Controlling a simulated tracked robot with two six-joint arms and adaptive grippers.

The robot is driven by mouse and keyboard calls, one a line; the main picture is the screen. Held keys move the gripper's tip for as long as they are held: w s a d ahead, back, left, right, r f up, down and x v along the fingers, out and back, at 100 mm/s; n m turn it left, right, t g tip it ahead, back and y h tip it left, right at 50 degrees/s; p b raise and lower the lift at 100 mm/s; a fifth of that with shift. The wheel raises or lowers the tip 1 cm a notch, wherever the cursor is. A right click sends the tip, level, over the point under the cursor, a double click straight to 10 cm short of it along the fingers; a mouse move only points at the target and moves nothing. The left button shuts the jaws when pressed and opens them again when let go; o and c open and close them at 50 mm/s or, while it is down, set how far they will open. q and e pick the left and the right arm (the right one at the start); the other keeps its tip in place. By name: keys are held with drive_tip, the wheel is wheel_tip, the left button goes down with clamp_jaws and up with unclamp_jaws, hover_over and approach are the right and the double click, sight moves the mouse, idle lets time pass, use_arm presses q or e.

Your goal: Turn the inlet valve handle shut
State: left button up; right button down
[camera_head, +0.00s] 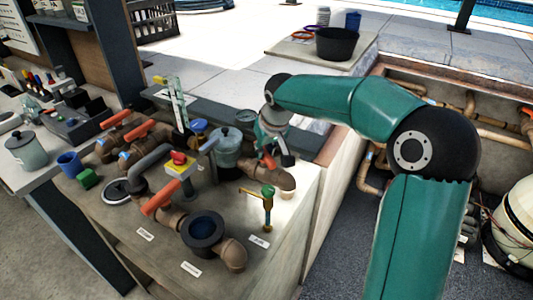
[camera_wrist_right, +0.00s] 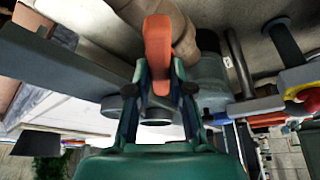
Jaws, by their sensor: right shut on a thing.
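An orange valve handle (camera_head: 267,160) sits on a brown pipe fitting (camera_head: 284,181) at the right end of the bench pipework. My right gripper (camera_head: 274,150) reaches down to it from behind and is shut on it. In the right wrist view, the orange handle (camera_wrist_right: 157,42) stands between the two fingers of my right gripper (camera_wrist_right: 161,88), with its far end beyond the fingertips. The fingers partly hide the handle in the head view. The bench labels are too small to read. My left gripper is not in view.
More orange handles (camera_head: 160,197) stand on the brown pipes to the left. A grey pump pot (camera_head: 227,149) is close to my right gripper's left side. A green-topped brass tap (camera_head: 267,205) stands in front. The bench's front right corner is mostly clear.

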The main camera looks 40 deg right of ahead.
drive_tip(key=m+h+b, duration=0.1)
drive_tip(key=m, duration=0.1)
drive_tip(key=shift+w+a+f+m+g, duration=0.1)
drive_tip(key=shift+m+g, duration=0.2)
drive_tip(key=shift+m, duration=0.1)
drive_tip(key=m+h+b, duration=0.1)
drive_tip(key=m, duration=0.1)
drive_tip(key=shift+m+g+b, duration=0.3)
drive_tip(key=shift+m, duration=0.1)
drive_tip(key=m, duration=0.2)
drive_tip(key=shift+w+a+m+g+h, duration=0.1)
drive_tip(key=shift+m+g+h, duration=0.2)
drive_tip(key=shift+g, duration=0.1)
drive_tip(key=shift+m+g+b, duration=0.3)
drive_tip(key=shift+m+g, duration=0.2)
drive_tip(key=shift+m, duration=0.8)
drive_tip(key=c, duration=1)
unclamp_jaws()
drive_tip(key=shift+c, duration=0.2)
drive_tip(key=shift+r, duration=0.2)
